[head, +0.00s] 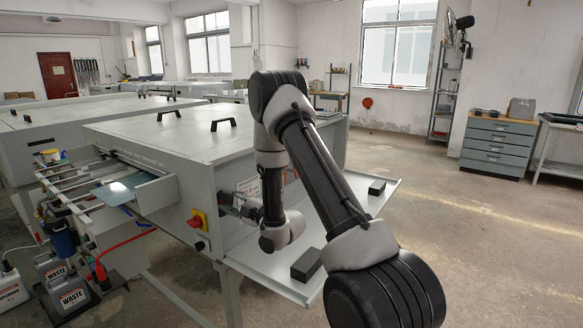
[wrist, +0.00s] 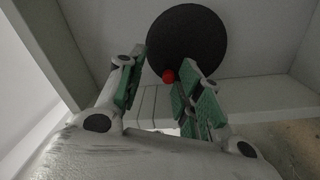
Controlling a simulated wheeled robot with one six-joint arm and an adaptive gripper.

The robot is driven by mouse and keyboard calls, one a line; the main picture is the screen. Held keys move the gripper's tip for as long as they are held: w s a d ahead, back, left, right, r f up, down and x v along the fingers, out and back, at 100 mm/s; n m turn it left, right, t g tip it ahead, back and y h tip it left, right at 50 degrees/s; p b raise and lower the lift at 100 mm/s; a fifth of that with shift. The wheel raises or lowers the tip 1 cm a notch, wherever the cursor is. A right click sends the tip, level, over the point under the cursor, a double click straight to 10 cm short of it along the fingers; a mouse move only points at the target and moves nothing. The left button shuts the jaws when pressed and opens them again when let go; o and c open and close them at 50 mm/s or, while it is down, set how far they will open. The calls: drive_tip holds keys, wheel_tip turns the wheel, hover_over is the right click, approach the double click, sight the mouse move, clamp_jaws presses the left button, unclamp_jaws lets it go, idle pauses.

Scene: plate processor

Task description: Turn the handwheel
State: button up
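In the wrist view, a dark round disc (wrist: 190,35), which looks like the handwheel, is on a pale panel beyond my fingers. A small red knob (wrist: 168,76) shows at its lower edge, between my fingertips and closer to the right finger. My gripper (wrist: 160,72) is open, with green-padded fingers apart; I cannot tell whether either touches the knob. In the head view my gripper (head: 228,203) points left at the open side of the grey processor (head: 170,130). The wheel is hidden there.
A lowered side panel (head: 345,230) with black blocks (head: 307,264) lies below my arm. A red and yellow switch (head: 198,219) is on the processor's corner. Waste canisters (head: 65,290) stand at the lower left. The floor to the right is clear.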

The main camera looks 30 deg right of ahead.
drive_tip(key=shift+x, duration=1.1)
drive_tip(key=shift+d+r+m, duration=0.15)
drive_tip(key=shift+d+m, duration=0.2)
drive_tip(key=shift+m, duration=0.45)
drive_tip(key=shift+d+r+m, duration=0.1)
drive_tip(key=shift+d+m, duration=0.15)
drive_tip(key=shift+m, duration=0.65)
drive_tip(key=d+f+m, duration=0.1)
drive_tip(key=m, duration=0.5)
drive_tip(key=w+d+f+m+h, duration=0.1)
drive_tip(key=m, duration=0.5)
drive_tip(key=d+f+m, duration=0.1)
drive_tip(key=m, duration=0.6)
drive_tip(key=shift+w+d+f+h, duration=0.2)
drive_tip(key=shift+w+f+h, duration=0.05)
drive_tip(key=shift+w+h, duration=0.05)
drive_tip(key=n+g+h, duration=0.2)
drive_tip(key=g+h, duration=0.1)
approach(232, 199)
wheel_tip(232, 199, up, 5)
drive_tip(key=d, duration=0.3)
drive_tip(key=s+d+r+g+h, duration=0.2)
drive_tip(key=s+r+h, duration=0.1)
drive_tip(key=s+r, duration=0.35)
drive_tip(key=s+r+n+g+h, duration=0.1)
drive_tip(key=s+r+g, duration=0.2)
drive_tip(key=s, duration=1)
wheel_tip(232, 199, up, 3)
drive_tip(key=shift+d+f+g, duration=0.25)
drive_tip(key=shift+d+g, duration=0.05)
